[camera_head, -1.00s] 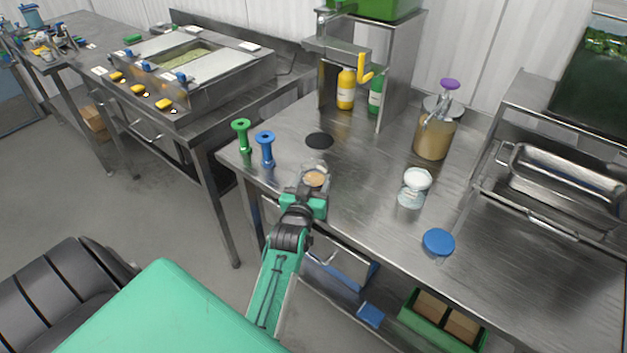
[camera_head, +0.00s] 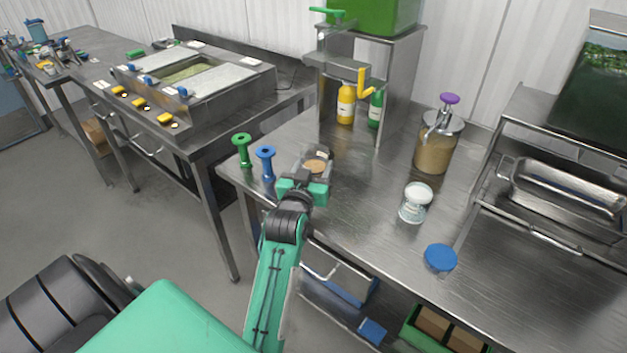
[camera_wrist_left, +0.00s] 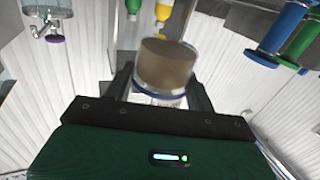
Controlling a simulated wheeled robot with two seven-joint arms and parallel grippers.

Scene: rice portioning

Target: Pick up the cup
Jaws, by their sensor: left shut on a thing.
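The cup (camera_head: 316,163) is clear with brown content. It is at the left part of the steel table (camera_head: 350,220), at the far end of my left gripper (camera_head: 310,177). In the left wrist view the cup (camera_wrist_left: 166,66) sits between the two dark fingers of my left gripper (camera_wrist_left: 160,92), which is shut on it. Its lower part is hidden behind the gripper body. In the head view I cannot tell how far it is above the table. My right gripper is not in view.
A blue spool (camera_head: 265,164) and a green spool (camera_head: 242,150) stand left of the cup. Yellow (camera_head: 346,104) and green (camera_head: 376,109) bottles stand behind.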

